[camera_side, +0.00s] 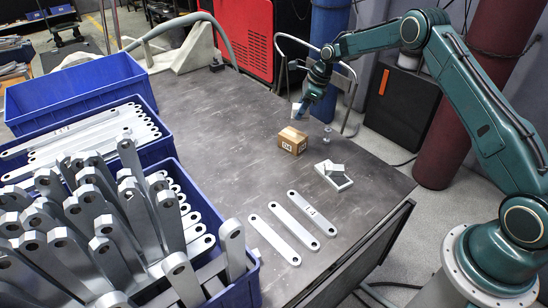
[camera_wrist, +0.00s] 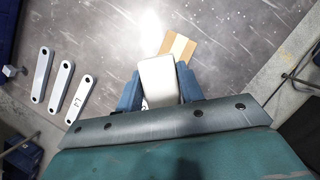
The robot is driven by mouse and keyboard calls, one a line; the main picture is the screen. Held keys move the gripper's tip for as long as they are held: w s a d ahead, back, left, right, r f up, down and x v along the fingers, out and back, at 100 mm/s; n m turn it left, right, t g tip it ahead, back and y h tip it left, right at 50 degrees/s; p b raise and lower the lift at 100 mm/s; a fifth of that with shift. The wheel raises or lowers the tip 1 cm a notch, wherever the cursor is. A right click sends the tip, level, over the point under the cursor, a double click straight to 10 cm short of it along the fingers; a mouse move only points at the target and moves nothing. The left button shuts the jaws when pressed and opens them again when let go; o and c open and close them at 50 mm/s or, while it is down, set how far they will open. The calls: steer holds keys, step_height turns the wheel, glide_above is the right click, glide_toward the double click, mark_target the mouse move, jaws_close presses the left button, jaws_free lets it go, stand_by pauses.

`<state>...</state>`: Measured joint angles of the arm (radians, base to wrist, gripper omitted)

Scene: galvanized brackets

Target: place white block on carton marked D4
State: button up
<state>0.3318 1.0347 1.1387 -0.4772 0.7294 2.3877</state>
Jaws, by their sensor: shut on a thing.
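A small brown carton (camera_side: 292,141) with a white label that reads like D4 stands on the dark table in the side view. In the wrist view its top with a pale tape strip (camera_wrist: 179,46) shows just beyond the block. My gripper (camera_side: 304,103) is shut on the white block (camera_side: 298,111), above the carton and slightly to its right. The wrist view shows the block (camera_wrist: 158,78) between the two blue fingers of my gripper (camera_wrist: 158,92). The block appears clear of the carton, though the exact gap is hard to tell.
Grey metal pieces (camera_side: 334,174) lie right of the carton, with small bolts (camera_side: 327,134) nearby. Three flat brackets (camera_side: 292,226) lie near the front edge. Blue crates (camera_side: 77,91) with many brackets fill the left. The table left of the carton is clear.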

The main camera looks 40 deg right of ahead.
steer(key=shift+f, duration=2.1)
steer(key=shift+f, duration=0.1)
steer(key=shift+f, duration=2.05)
steer(key=shift+f, duration=0.1)
steer(key=o, duration=1)
steer(key=v, duration=1.2)
